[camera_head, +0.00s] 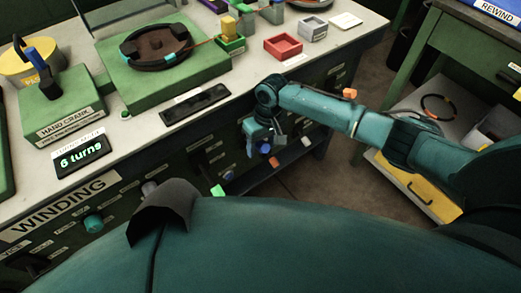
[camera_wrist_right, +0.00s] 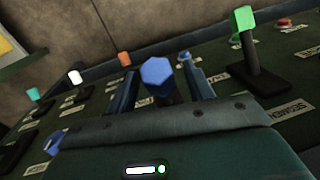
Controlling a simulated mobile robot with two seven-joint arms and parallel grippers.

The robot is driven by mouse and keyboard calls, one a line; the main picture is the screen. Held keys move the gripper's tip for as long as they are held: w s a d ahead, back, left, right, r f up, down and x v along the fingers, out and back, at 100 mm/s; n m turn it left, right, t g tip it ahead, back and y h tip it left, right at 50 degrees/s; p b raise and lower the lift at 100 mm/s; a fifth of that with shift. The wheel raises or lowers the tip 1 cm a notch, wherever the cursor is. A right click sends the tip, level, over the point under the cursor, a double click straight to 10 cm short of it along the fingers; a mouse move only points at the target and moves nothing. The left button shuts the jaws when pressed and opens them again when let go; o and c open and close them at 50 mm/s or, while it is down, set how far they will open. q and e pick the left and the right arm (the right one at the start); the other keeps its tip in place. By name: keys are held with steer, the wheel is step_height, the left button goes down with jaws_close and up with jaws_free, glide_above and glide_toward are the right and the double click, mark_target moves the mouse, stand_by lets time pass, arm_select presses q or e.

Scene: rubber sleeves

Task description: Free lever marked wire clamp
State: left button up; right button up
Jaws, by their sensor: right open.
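My right gripper (camera_head: 264,143) reaches down in front of the bench's front panel. In the right wrist view its two fingers (camera_wrist_right: 158,66) are apart, one on each side of a lever with a blue six-sided knob (camera_wrist_right: 157,74). I cannot tell whether they touch it. Other levers on the panel have a green knob (camera_wrist_right: 244,19), an orange knob (camera_wrist_right: 124,59), a white knob (camera_wrist_right: 75,77) and a teal knob (camera_wrist_right: 33,94). Their labels are too blurred or slanted to tell which one is marked wire clamp. My left gripper is not in view.
The winding bench (camera_head: 230,95) carries a hand crank (camera_head: 60,100), a green block with a dark coil (camera_head: 157,50), a red tray (camera_head: 283,46) and a grey tray (camera_head: 312,29). A display (camera_head: 82,152) reads 6 turns. The rewind table (camera_head: 465,40) stands right, across open floor.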

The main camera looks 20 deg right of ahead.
steer(key=shift+a+f, duration=0.2)
steer(key=shift+f, duration=0.95)
steer(key=shift+c, duration=0.5)
jaws_close()
